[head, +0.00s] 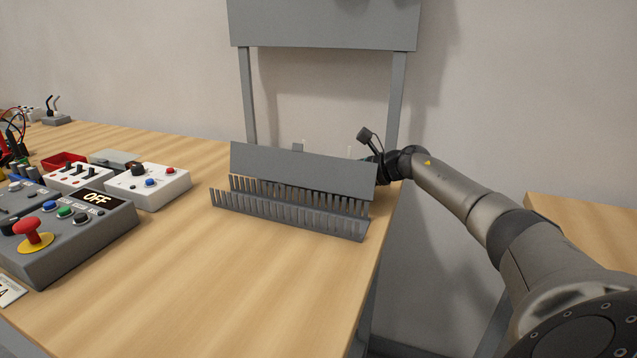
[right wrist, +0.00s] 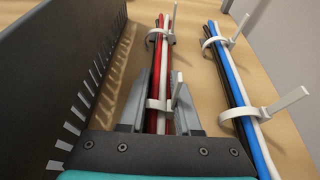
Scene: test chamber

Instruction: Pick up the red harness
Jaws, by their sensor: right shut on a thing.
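The red harness (right wrist: 164,61), a bundle of red, white and black wires held by pale cable ties, lies lengthwise in the right wrist view. My right gripper (right wrist: 160,112) is shut on it near the lower tie, one finger on each side. In the head view, my right arm reaches behind the grey slotted rack, whose panel hides the gripper and the harness. My left gripper is not in view.
A harness of blue, white and black wires (right wrist: 231,75) lies to the right of the red one. The grey rack (head: 300,168) stands close on the left. Control boxes (head: 147,186) with buttons fill the table's left side. The front table (head: 230,285) is clear.

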